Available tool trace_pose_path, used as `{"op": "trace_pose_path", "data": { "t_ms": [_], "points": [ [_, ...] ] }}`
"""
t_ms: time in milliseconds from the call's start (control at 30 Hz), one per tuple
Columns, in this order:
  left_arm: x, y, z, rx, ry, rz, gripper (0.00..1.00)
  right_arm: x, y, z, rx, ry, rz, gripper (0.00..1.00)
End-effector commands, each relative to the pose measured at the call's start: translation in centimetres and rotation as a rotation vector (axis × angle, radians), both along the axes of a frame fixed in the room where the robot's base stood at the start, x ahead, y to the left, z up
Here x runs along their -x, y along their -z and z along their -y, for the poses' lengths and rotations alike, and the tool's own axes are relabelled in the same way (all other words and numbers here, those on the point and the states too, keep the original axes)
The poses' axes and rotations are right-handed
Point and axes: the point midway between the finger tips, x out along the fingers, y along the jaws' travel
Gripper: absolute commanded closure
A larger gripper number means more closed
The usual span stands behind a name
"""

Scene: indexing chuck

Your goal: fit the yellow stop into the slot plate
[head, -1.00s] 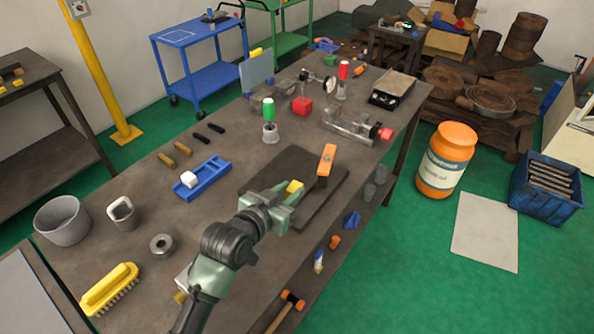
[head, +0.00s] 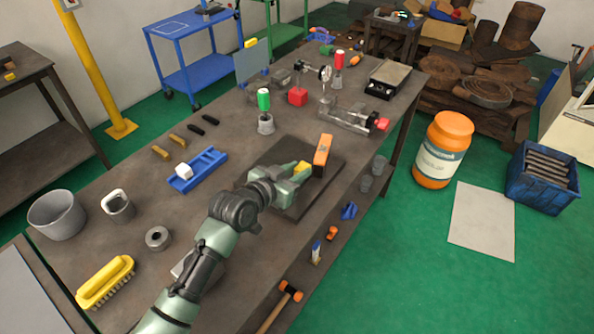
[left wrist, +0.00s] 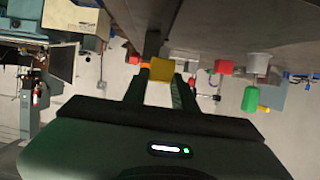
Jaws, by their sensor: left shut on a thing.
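My left gripper (head: 300,173) is shut on the yellow stop (head: 303,167) and holds it over a dark flat plate (head: 285,210) on the bench. An upright orange-topped block (head: 322,152) stands at that plate's right side, just beyond the stop. I cannot tell for sure whether the dark plate or this block is the slot plate, nor whether the stop touches the block. In the left wrist view the yellow stop (left wrist: 162,69) sits between the fingertips, with a dark upright piece (left wrist: 152,43) close beyond it. My right gripper is not in view.
A blue slotted tray (head: 206,165) with a white block lies left of the dark plate. A green-handled tool (head: 263,101) and a red cube (head: 298,97) stand behind. A yellow brush (head: 105,285), ring (head: 158,238) and grey cups are at the near left.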

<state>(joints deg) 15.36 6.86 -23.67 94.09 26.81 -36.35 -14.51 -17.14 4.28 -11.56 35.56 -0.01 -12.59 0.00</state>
Motion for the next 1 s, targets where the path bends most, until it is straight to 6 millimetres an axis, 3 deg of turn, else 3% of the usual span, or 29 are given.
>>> {"op": "trace_pose_path", "data": {
  "t_ms": [400, 1000],
  "points": [
    [0.0, 2.2, 0.0, 0.003, 0.000, 0.003, 1.00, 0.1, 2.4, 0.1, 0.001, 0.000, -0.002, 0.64],
    [0.0, 4.6, 0.0, 0.002, 0.000, 0.003, 1.00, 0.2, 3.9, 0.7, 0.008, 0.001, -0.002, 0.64]
  ]
}}
